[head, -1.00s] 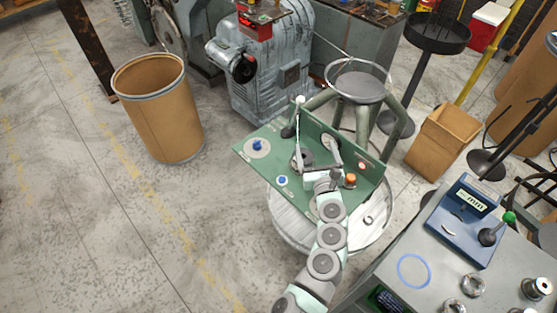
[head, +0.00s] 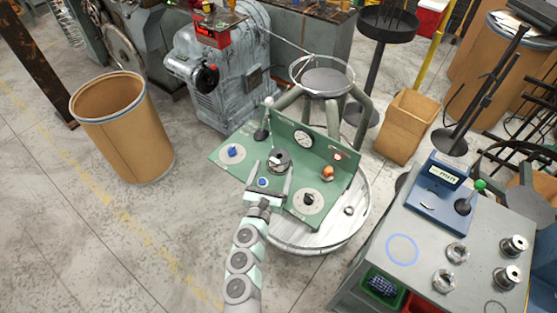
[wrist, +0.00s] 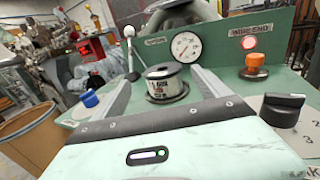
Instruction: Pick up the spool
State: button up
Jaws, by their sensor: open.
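A spool with a pale, printed body and dark flanges (wrist: 165,80) stands upright on the green coiler panel in the wrist view. In the head view the spool (head: 280,158) shows as a dark round shape near the panel's middle. My gripper (head: 272,174) is open and empty, with its two fingers pointing toward the spool. In the wrist view the fingers of my gripper (wrist: 159,85) lie to the left and right of the spool, which appears between and beyond their tips. I cannot tell whether either finger touches it.
The green panel (head: 228,170) carries a blue knob (head: 232,151), an orange button (head: 327,173), a black dial (head: 308,200), a gauge (head: 303,140) and a white-tipped lever (head: 268,103).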

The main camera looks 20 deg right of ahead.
aim_at(279, 156)
jog(key=shift+d+x, duration=0.25)
jog(key=shift+x, duration=3.15)
jog(key=shift+s, duration=0.2)
jog(key=shift+c, duration=0.5)
grip_shut()
